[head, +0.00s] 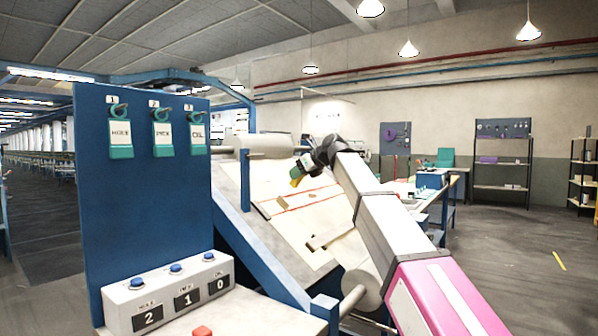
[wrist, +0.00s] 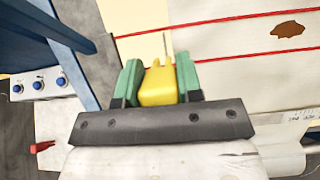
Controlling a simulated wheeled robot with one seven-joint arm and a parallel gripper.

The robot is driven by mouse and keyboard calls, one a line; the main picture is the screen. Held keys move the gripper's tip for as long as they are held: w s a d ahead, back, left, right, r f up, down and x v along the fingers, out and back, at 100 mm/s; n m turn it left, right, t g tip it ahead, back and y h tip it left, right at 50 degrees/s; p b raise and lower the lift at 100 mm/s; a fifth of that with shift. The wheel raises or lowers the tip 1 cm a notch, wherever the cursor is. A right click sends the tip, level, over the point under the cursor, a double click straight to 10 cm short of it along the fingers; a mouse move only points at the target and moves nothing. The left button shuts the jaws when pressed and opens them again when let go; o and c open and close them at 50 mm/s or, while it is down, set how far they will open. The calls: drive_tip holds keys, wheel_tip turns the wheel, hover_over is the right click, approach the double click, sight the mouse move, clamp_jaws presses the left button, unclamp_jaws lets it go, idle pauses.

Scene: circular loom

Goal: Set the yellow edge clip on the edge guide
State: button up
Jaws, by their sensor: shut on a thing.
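My gripper (wrist: 158,72) has two green fingers, shut on the yellow edge clip (wrist: 158,88). The clip sits between the fingers, its notched end pointing up in the wrist view. In the head view my gripper (head: 299,175) is small, with the yellow clip (head: 294,183) showing at its lower left, over the sloping pale board (head: 285,225). I cannot tell which part is the edge guide; a thin upright pale strip (wrist: 168,43) stands just beyond the clip in the wrist view. Contact between clip and board cannot be told.
Pale cloth with red lines (wrist: 245,48) and a brown stain (wrist: 288,29) lies right of the clip. A blue frame beam (wrist: 75,45) runs at the left. In the head view, a blue panel with tags (head: 140,200) and a counter box (head: 170,295) stand at the left.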

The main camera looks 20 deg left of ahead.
drive_tip(key=shift+w+a+f, duration=0.2)
drive_tip(key=shift+a+f, duration=0.5)
drive_tip(key=shift+f, duration=0.3)
drive_tip(key=shift+w+a+f, duration=0.2)
drive_tip(key=shift+a+f, duration=0.5)
drive_tip(key=shift+f, duration=0.3)
drive_tip(key=shift+w+a+f, duration=0.2)
drive_tip(key=shift+a+f, duration=0.4)
drive_tip(key=shift+f, duration=0.25)
drive_tip(key=shift+w+a+f, duration=0.15)
drive_tip(key=shift+a+f, duration=0.4)
drive_tip(key=shift+f, duration=0.25)
drive_tip(key=o, duration=1.1)
drive_tip(key=shift+d, duration=0.1)
drive_tip(key=v, duration=1)
drive_tip(key=shift+s+d+r, duration=0.1)
drive_tip(key=shift+d+r, duration=0.05)
drive_tip(key=shift+r, duration=0.05)
